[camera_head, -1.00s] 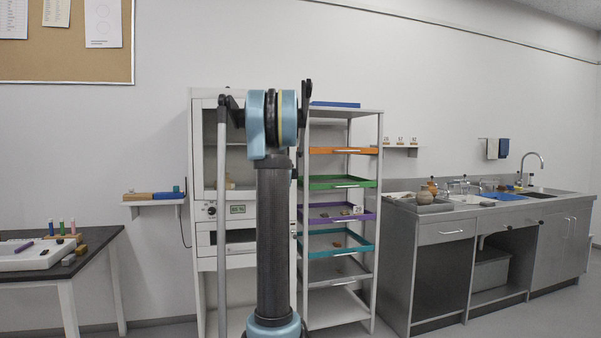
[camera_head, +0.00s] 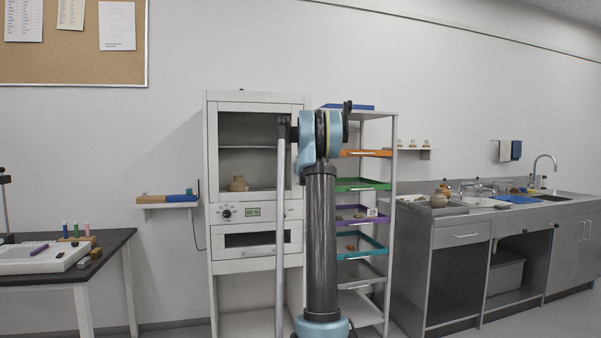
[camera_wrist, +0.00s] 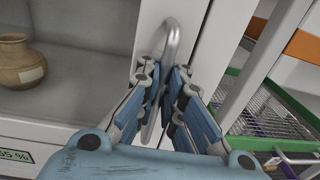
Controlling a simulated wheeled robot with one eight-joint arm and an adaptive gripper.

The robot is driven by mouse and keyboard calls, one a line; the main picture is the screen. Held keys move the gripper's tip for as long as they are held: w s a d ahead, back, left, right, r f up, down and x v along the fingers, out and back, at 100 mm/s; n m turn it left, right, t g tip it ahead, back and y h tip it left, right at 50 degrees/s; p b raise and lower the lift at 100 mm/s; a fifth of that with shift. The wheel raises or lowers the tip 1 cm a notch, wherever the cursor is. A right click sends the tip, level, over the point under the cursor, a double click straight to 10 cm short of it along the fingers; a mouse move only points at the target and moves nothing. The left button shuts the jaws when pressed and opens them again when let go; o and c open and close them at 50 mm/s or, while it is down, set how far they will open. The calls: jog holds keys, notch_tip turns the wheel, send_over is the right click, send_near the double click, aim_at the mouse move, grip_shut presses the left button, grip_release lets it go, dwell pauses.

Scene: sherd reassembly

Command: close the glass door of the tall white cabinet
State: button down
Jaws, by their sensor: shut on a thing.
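The tall white cabinet (camera_head: 252,97) stands against the wall, left of the shelf rack in the head view. Its glass door (camera_head: 248,130) covers the upper compartment and looks nearly flush with the front; a small gap cannot be ruled out. A clay jar (camera_head: 238,184) stands inside, also showing in the wrist view (camera_wrist: 20,64). The door's curved metal handle (camera_wrist: 174,38) rises between the fingers of my gripper (camera_wrist: 164,78) in the wrist view. My gripper is shut on the handle. In the head view my arm hides the handle and the door's right edge.
A rack with coloured trays (camera_head: 362,185) stands close on the right of the cabinet. Below the door is a control panel (camera_head: 252,212) with a dial. A dark table (camera_head: 105,243) is at left, a steel sink counter (camera_head: 460,215) at right. A small wall shelf (camera_head: 167,204) is left of the cabinet.

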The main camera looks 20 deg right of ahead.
jog(key=shift+w, duration=0.15)
jog(key=c, duration=2)
grip_release()
jog(key=s, duration=1.2)
jog(key=shift+a, duration=0.3)
